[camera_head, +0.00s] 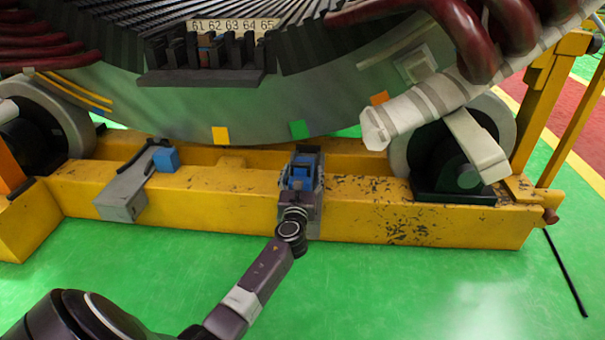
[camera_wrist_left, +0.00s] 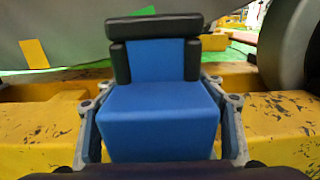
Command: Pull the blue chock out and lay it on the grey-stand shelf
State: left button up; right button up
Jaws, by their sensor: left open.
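A blue chock (camera_wrist_left: 158,122) fills the middle of the left wrist view, with black parts at its far upper end. A grey stand (camera_head: 314,222) is partly hidden behind my wrist. Another grey stand (camera_head: 121,197), with a blue block (camera_head: 166,159), is farther left. My right gripper is not in view.
The yellow frame (camera_head: 400,218) runs across under the large grey stator (camera_head: 255,110). Rollers (camera_head: 500,120) stand at both ends. A pale wrapped bar (camera_head: 410,112) slants down at the right. The green floor (camera_head: 420,290) in front is mostly clear.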

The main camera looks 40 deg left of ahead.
aim_at(303, 172)
pick_arm(q)
jog(key=v, duration=0.7)
jog(key=shift+s+d, duration=0.15)
jog(key=shift+s, duration=0.05)
